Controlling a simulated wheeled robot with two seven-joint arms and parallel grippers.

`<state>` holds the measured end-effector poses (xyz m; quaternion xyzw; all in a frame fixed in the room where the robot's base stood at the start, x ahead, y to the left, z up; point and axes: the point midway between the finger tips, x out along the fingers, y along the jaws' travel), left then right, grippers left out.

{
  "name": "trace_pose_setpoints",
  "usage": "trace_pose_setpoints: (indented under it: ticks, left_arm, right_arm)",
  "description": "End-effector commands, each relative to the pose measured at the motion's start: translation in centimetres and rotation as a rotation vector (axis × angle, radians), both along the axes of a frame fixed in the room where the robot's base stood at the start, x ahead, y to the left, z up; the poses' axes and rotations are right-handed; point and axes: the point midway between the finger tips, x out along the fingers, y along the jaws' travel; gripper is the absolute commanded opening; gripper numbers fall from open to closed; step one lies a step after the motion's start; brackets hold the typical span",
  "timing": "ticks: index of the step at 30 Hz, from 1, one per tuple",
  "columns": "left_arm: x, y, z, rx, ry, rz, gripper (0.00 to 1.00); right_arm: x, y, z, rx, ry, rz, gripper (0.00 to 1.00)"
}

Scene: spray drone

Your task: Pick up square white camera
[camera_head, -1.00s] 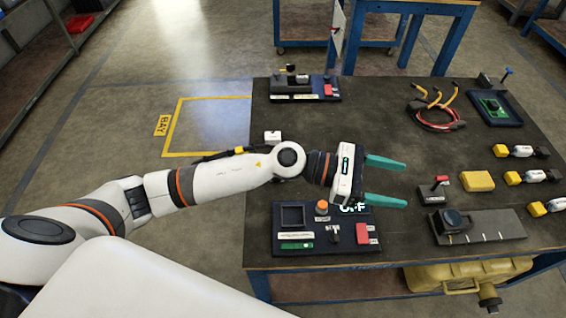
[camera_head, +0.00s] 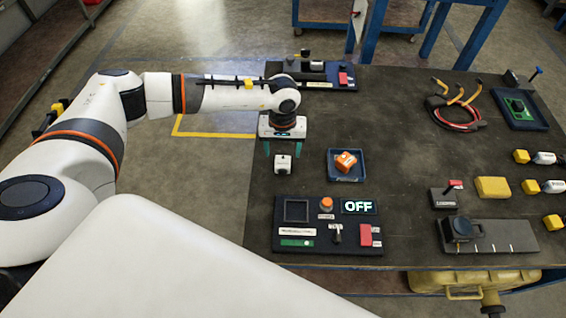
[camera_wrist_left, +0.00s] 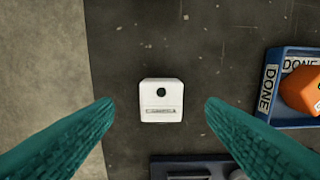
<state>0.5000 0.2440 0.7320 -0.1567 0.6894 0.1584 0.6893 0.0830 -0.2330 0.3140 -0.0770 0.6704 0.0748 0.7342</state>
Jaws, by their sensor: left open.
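The square white camera (camera_head: 283,163) sits on the dark table top near its left edge. In the left wrist view the camera (camera_wrist_left: 161,101) is a small white block with a dark round lens and a label strip. My left gripper (camera_head: 283,150) is open and points down above it. In the left wrist view the teal fingers (camera_wrist_left: 160,106) stand apart on either side of the camera, with clear gaps and no touch visible. My right gripper is not in view.
A blue tray (camera_head: 345,177) marked DONE holds an orange block (camera_head: 346,162) right of the camera. A control panel (camera_head: 325,245) with an OFF display lies in front. Another panel (camera_head: 343,84) stands behind. The table (camera_head: 400,120) is clear around its middle.

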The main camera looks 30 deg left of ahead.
Motion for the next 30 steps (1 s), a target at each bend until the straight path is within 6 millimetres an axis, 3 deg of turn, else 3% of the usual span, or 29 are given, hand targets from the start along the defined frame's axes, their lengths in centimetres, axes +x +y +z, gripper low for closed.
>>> trace_pose_setpoints:
  ticks: [12,21,30]
  left_arm:
    - [0.1,-0.1,-5.0,-0.002,0.001,0.002,0.65]
    - [0.1,0.0,-5.5,-0.002,0.000,0.001,0.65]
    - [0.1,0.0,-5.5,-0.002,0.000,0.001,0.16]
  right_arm:
    - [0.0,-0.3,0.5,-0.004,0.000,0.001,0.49]
    - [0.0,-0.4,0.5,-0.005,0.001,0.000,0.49]
    - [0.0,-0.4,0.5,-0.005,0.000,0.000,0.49]
